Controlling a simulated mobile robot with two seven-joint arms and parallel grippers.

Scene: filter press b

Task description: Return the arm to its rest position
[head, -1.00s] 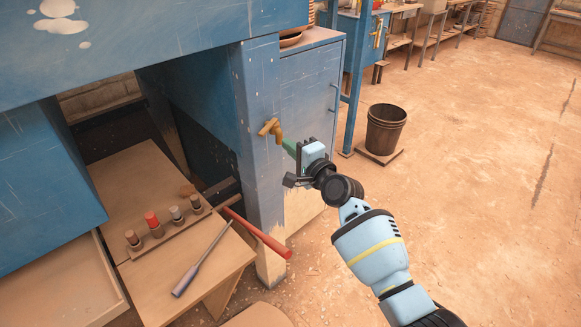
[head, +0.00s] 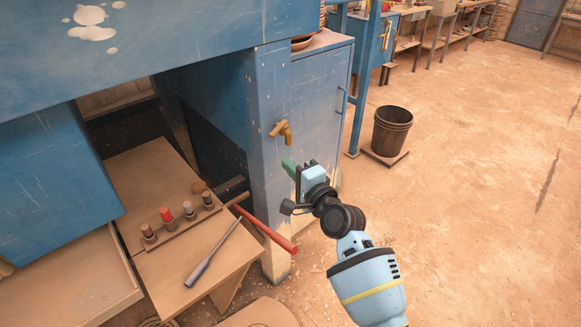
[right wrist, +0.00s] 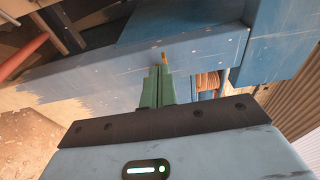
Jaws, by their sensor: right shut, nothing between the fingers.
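My right gripper (head: 291,168) is near the middle of the head view, in front of the blue post, below and a little right of a brass tap (head: 281,131). Its green fingers are closed together with nothing between them. The fingers also show in the right wrist view (right wrist: 156,88), pointing toward the blue panel, with a small bit of the brass tap (right wrist: 164,57) beyond their tips. The gripper is apart from the tap in the head view. My left gripper is not in view.
A blue cabinet (head: 318,100) stands behind the gripper. A dark bucket (head: 391,130) stands at right. The floor (head: 480,220) right of my arm is clear.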

